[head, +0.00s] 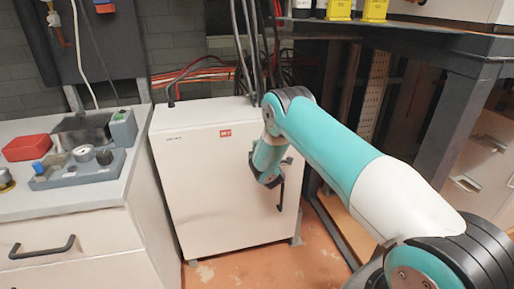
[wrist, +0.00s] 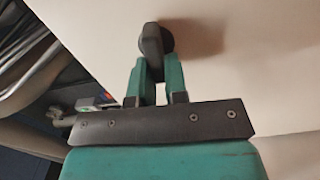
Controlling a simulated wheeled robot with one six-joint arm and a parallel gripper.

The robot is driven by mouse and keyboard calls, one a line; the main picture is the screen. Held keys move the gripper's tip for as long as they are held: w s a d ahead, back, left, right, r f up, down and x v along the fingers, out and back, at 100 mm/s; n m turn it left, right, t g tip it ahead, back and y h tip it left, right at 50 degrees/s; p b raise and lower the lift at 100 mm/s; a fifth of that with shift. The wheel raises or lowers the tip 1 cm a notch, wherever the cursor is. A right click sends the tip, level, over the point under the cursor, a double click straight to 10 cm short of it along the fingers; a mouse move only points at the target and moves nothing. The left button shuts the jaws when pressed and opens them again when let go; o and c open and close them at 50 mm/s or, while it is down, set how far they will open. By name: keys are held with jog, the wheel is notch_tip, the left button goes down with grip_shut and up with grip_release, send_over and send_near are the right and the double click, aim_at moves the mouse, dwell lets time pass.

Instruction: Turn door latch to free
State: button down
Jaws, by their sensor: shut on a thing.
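The door latch (wrist: 153,40) is a dark grey knob with a round base on a pale panel, at the top middle of the wrist view. My gripper (wrist: 157,78) has its two green fingers closed on the latch's near end. The latch points down toward my gripper in that view. In the head view the white cabinet (head: 210,185) stands in the middle, and my gripper (head: 268,182) is at its front face, right of centre. The latch is hidden behind my arm there.
A dark vertical handle (head: 282,190) is on the cabinet front, just right of my gripper. A grey counter (head: 90,192) with a red box (head: 27,147) stands at the left. A dark metal frame (head: 440,135) stands at the right. Cables (head: 200,72) run behind the cabinet.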

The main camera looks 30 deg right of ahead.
jog(key=shift+f+n, duration=0.1)
jog(key=shift+n, duration=0.3)
jog(key=c, duration=1.1)
grip_release()
jog(key=shift+c, duration=0.2)
jog(key=b+v, duration=1.7)
jog(key=b, duration=0.6)
jog(key=shift+s+b, duration=0.2)
jog(key=shift+b, duration=0.2)
